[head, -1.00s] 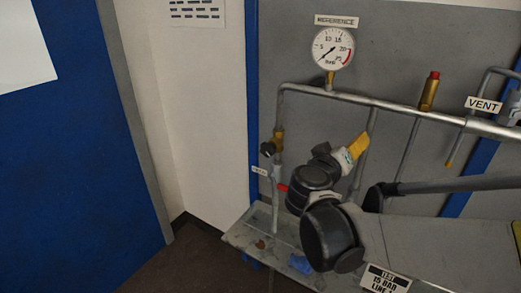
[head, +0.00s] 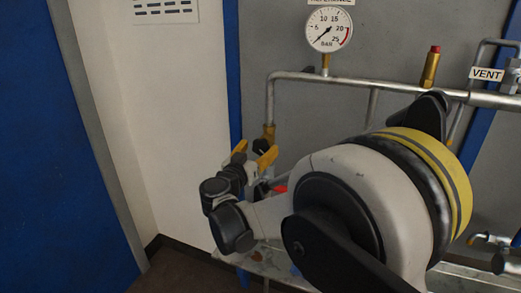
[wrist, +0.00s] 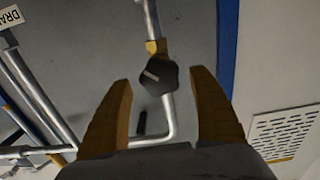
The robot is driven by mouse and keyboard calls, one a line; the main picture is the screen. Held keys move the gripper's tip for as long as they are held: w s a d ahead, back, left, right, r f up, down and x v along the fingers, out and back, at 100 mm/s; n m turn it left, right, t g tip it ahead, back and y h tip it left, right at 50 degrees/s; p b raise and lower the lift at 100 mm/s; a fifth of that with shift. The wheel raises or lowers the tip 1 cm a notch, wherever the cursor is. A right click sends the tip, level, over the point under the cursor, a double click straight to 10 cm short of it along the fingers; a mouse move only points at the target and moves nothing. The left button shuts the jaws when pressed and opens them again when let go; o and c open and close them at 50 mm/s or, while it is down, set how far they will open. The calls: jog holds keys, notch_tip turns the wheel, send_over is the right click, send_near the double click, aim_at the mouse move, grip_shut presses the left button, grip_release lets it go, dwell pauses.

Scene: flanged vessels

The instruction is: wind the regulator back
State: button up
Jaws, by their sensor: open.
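The regulator has a dark lobed knob with a pale pointer line (wrist: 158,75) on a brass fitting in a pipe. In the wrist view the knob is between the two yellow fingers of my gripper (wrist: 160,82), with a gap on each side. In the head view my gripper (head: 253,153) is open at the left pipe, its fingers on either side of the dark knob (head: 262,146). My gripper and arm hide much of the regulator there. I cannot tell how deep the knob sits between the fingers.
A round pressure gauge (head: 329,30) above the pipe has its needle at lower left, below 5. A brass fitting with a red cap (head: 431,68) and a VENT label (head: 487,74) are to the right. A bench (head: 275,265) lies below.

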jog(key=shift+x, duration=0.9)
jog(key=c, duration=1.2)
